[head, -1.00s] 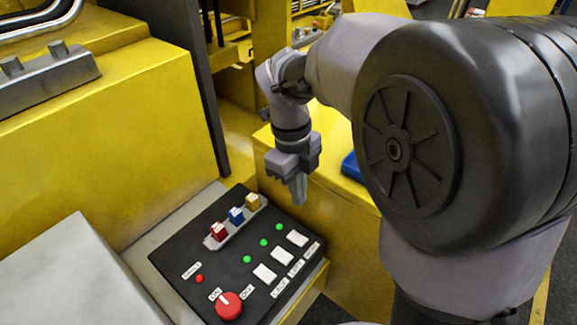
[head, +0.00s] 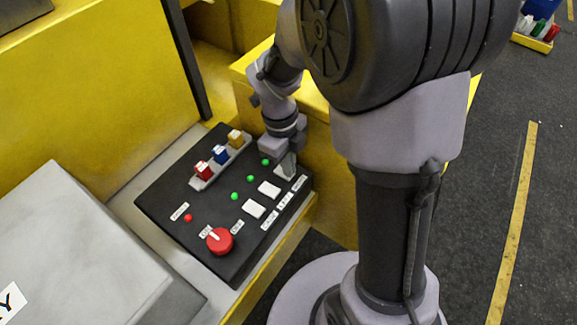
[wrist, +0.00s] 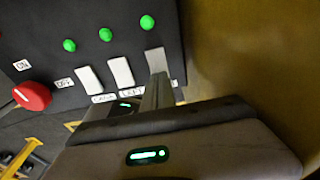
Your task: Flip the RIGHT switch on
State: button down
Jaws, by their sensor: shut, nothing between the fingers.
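The black control panel (head: 165,205) carries three white switches in a row. The right switch (wrist: 154,58) is the one by my fingertips in the wrist view. The middle switch (wrist: 120,71) and the left switch (wrist: 89,80) are to its left. A green lamp (wrist: 147,22) is above the right switch, and the other two switches have green lamps too. My gripper (head: 288,169) is shut and empty, pointing down at the right switch. Its fingers (wrist: 158,80) overlap the switch's lower part, so I cannot tell whether they touch it.
A red knob (head: 219,241) sits at the panel's near left, with a small red lamp (head: 188,218) beside it. Red, blue and yellow blocks (head: 221,155) stand in a row along the panel's far left. A yellow box (head: 330,210) adjoins the panel on the right.

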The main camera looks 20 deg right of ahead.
jog(key=shift+f, duration=0.25)
jog(key=shift+s+d+f+b, duration=0.1)
jog(key=shift+f+b, duration=0.4)
jog(key=shift+b, duration=0.35)
jog(key=shift+s+r, duration=0.2)
jog(key=shift+r, duration=0.05)
jog(key=shift+w+p, duration=0.1)
jog(key=shift+p, duration=0.2)
